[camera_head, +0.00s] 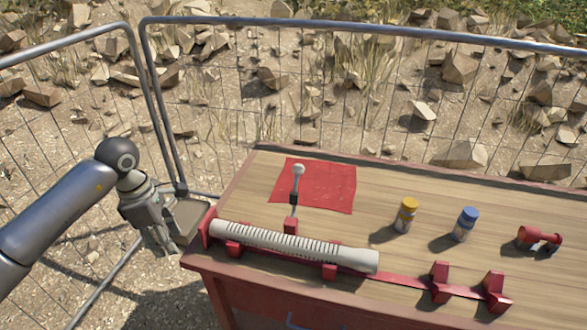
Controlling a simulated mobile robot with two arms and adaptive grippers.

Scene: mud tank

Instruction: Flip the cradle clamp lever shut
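The clamp lever (296,185) stands upright behind the cradle, with a white ball knob on top and a dark shaft. Its foot meets a red block at the cradle (233,248). A white ribbed tube (290,243) lies along the red cradle near the table's front left edge. My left gripper (166,250) points down, left of the table's left edge, apart from the lever and tube. Its fingers are too small and dark to tell open from shut. My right gripper is not in view.
The wooden table (350,225) carries a red cloth (336,187) behind the lever. A yellow-capped jar (405,216), a blue-capped jar (465,224) and a red fitting (538,238) stand to the right. Empty red supports (440,282) are at front right. Wire fencing (360,28) runs behind.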

